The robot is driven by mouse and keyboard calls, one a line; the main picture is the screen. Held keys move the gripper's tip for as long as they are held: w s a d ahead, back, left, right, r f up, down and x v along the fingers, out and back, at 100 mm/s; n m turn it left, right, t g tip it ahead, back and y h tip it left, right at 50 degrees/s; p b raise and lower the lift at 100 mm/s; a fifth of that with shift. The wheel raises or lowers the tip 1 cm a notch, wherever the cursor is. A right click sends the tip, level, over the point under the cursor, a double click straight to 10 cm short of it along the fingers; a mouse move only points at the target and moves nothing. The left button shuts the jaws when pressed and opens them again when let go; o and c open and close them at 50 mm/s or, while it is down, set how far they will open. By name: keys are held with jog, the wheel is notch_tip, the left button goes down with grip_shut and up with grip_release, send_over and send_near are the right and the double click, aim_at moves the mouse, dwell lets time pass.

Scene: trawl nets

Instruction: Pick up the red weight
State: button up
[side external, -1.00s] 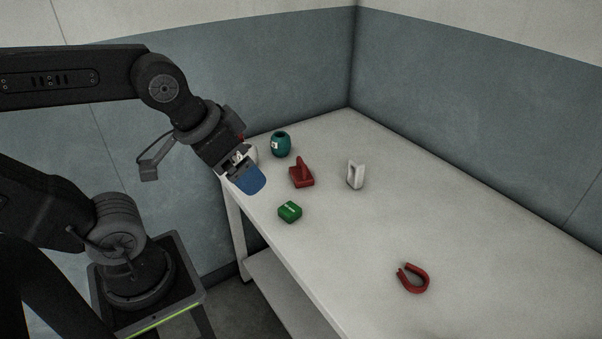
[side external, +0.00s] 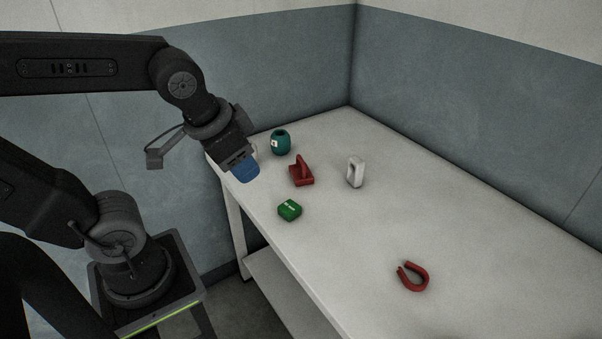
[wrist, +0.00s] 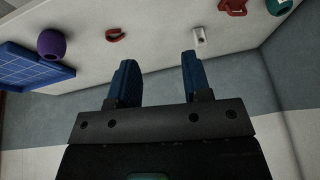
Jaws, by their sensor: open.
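A red block with an upright handle (side external: 301,172) stands on the table's left part, and it looks like the red weight. In the wrist view it is partly cut off at the top edge (wrist: 233,6). A red U-shaped piece (side external: 413,278) lies nearer the front, also seen in the wrist view (wrist: 116,35). My gripper (side external: 245,169) hangs at the table's left edge, left of the red block and apart from it. Its blue fingers are spread and empty in the wrist view (wrist: 158,60).
On the white table (side external: 350,245) are a green block (side external: 289,210), a teal pot (side external: 280,142) and a white upright piece (side external: 355,172). Walls stand behind the table. The middle is clear.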

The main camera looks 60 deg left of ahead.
jog(key=w+a+f+m+g+y, duration=0.2)
jog(key=w+a+f+m+y, duration=0.5)
jog(key=w, duration=0.3)
jog(key=w+a+f+m+g+y, duration=0.3)
jog(key=w+a+f+m+y, duration=0.25)
jog(key=w+f, duration=0.4)
jog(key=m+t+y, duration=0.4)
jog(key=m+t, duration=0.1)
jog(key=m, duration=0.3)
send_near(304, 167)
jog(key=shift+s+d, duration=0.4)
jog(key=shift+d, duration=0.1)
jog(key=shift+w+a+f, duration=0.1)
jog(key=shift+w+a, duration=0.05)
jog(key=shift+a, duration=0.15)
jog(key=x, duration=1.3)
jog(key=shift+w, duration=0.25)
grip_shut()
